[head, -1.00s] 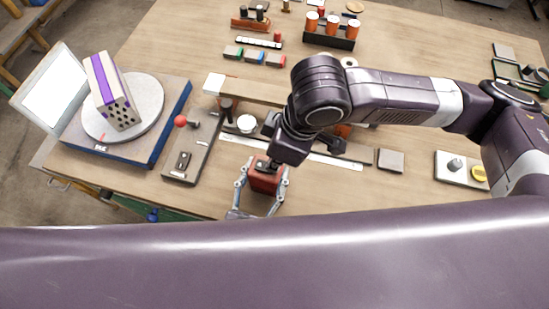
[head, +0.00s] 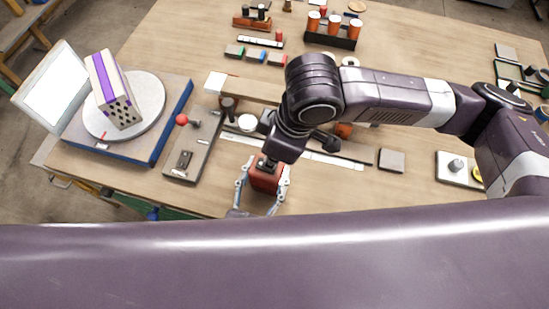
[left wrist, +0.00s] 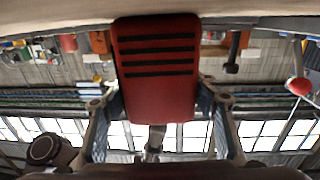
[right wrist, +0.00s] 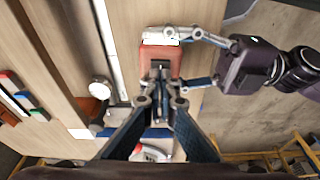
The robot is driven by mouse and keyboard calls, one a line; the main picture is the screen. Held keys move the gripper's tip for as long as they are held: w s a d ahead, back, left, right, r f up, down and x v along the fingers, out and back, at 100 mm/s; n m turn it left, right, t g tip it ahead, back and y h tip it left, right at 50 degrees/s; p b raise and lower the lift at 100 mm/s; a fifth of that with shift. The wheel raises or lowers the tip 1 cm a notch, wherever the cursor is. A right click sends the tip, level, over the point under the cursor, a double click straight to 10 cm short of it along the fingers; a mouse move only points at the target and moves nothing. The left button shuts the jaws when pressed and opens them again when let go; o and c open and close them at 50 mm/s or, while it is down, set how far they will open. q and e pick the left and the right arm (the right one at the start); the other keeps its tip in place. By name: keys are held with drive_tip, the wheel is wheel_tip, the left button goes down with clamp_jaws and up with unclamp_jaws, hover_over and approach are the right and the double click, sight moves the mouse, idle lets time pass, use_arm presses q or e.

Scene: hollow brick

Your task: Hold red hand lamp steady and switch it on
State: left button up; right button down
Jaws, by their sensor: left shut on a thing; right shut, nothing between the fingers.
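The red hand lamp (head: 265,182) is held just over the near edge of the table in the head view. My left gripper (head: 263,188) is shut on it, one finger along each side. In the left wrist view the lamp's red face with dark slots (left wrist: 158,85) fills the space between the fingers. In the right wrist view the lamp (right wrist: 152,62) shows a pale end and a dark switch area (right wrist: 160,69) on its top. My right gripper (head: 266,165) is shut and empty, its tips at that switch area. The tips hide much of the switch, and I cannot tell its position or whether they touch.
A turntable (head: 152,110) with a striped hollow brick (head: 112,88) stands at left. A grey fixture with a red knob (head: 182,119) lies beside it. A long metal rule (head: 330,163) lies behind the lamp. A block with orange cups (head: 334,35) stands farther back.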

drive_tip(key=v, duration=0.4)
drive_tip(key=shift+w+a+r, duration=0.15)
drive_tip(key=shift+a+r, duration=0.1)
drive_tip(key=shift+r, duration=0.05)
drive_tip(key=s+d+r, duration=0.2)
drive_tip(key=d+r, duration=0.2)
drive_tip(key=r, duration=0.4)
drive_tip(key=shift+d+r, duration=0.15)
drive_tip(key=shift+r, duration=0.05)
use_arm(q)
drive_tip(key=o, duration=1.5)
drive_tip(key=shift+s, duration=0.1)
